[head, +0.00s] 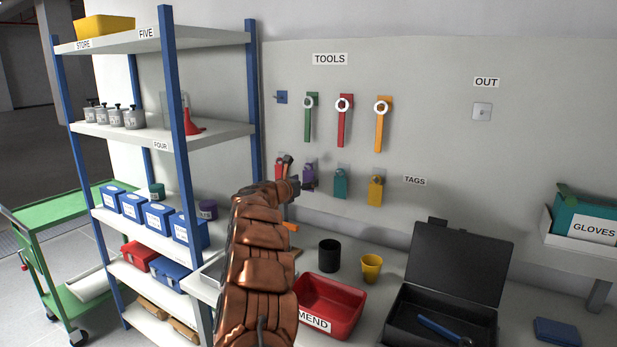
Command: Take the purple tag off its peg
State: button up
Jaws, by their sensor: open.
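The purple tag (308,175) hangs on the wall board in the lower row, between a red tag (279,168) and a teal tag (340,184). My gripper (298,178) is at the end of my copper-coloured arm, in front of the board. It is open and overlaps the left and lower parts of the purple tag in the picture. Whether a finger touches the tag cannot be told. The peg of the purple tag is too small to make out clearly.
A yellow tag (376,191) hangs further right, and green, red and orange tools hang above. Below are a red bin (329,306), a black cup (329,256), a yellow cup (371,268) and an open black case (444,285). A blue-post shelf (180,90) stands left.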

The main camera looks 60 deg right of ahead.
jog(key=shift+d, duration=0.4)
jog(key=c, duration=0.9)
jog(key=shift+r, duration=0.3)
jog(key=shift+c, duration=0.2)
jog(key=shift+a, duration=0.1)
